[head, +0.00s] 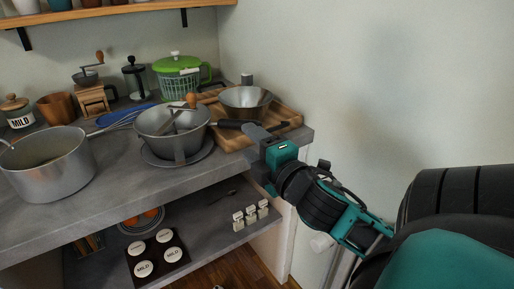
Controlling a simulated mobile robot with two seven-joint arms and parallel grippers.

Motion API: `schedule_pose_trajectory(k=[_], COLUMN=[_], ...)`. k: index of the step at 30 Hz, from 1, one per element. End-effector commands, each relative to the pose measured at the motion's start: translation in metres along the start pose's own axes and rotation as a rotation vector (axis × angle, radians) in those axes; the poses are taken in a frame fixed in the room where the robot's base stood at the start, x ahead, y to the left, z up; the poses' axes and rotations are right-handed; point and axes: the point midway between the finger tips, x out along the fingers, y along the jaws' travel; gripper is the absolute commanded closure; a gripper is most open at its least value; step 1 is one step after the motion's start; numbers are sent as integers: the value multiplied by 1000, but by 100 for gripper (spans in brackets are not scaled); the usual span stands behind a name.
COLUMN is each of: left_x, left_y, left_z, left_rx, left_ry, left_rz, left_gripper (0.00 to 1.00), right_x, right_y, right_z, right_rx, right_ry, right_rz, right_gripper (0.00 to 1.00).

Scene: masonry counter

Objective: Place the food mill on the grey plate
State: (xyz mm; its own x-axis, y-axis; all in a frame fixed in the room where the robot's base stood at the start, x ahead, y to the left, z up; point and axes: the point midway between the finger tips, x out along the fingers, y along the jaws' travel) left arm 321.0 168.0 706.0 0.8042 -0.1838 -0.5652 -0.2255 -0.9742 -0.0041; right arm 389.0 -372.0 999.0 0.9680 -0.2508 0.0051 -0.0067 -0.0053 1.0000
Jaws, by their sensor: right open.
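The food mill (158,124) is a metal bowl with a crank, a wooden knob and a dark handle (230,123) reaching right. It stands upright over the grey plate (206,151) on the counter and appears to rest on it; its underside contact is partly hidden. My right gripper (264,129) is open at the right end of the counter, close to the end of the handle. Whether its fingers touch the handle is unclear. My left gripper is out of view.
A large pot (50,165) stands at left. A wooden board (285,121) with a metal bowl (246,98) lies behind the mill. A green-lidded spinner (180,75), a french press (135,78) and a coffee grinder (92,99) stand at the back. A lower shelf holds jars.

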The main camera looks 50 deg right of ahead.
Motion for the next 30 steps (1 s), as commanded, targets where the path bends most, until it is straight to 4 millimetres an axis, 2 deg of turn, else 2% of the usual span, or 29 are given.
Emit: schedule_pose_trajectory(k=[3,8,11,14,16,18,21,24,25,27,30], left_x=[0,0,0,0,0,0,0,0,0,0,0], left_y=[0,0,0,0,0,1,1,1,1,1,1], left_z=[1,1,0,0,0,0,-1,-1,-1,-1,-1], left_rx=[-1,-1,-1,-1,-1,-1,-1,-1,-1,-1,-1], left_ry=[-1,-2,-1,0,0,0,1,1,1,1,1], left_rz=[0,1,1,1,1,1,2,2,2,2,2], left_gripper=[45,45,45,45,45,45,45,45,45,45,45], right_x=[-9,-13,-13,-14,-20,-33,-61,-89,-96,-109,-118], right_y=[0,0,-10,-54,-104,-157,-220,-262,-271,-285,-294], right_z=[0,0,-1,-12,-29,-55,-99,-140,-150,-168,-180], right_rx=[0,-1,34,193,382,602,898,1130,1182,1275,1337], right_ry=[0,-1,2,15,21,18,-9,-47,-58,-80,-98], right_rz=[0,0,-23,-126,-243,-373,-549,-686,-717,-772,-810], right_gripper=[44,44,44,44,44,44,44,44,44,44,44])
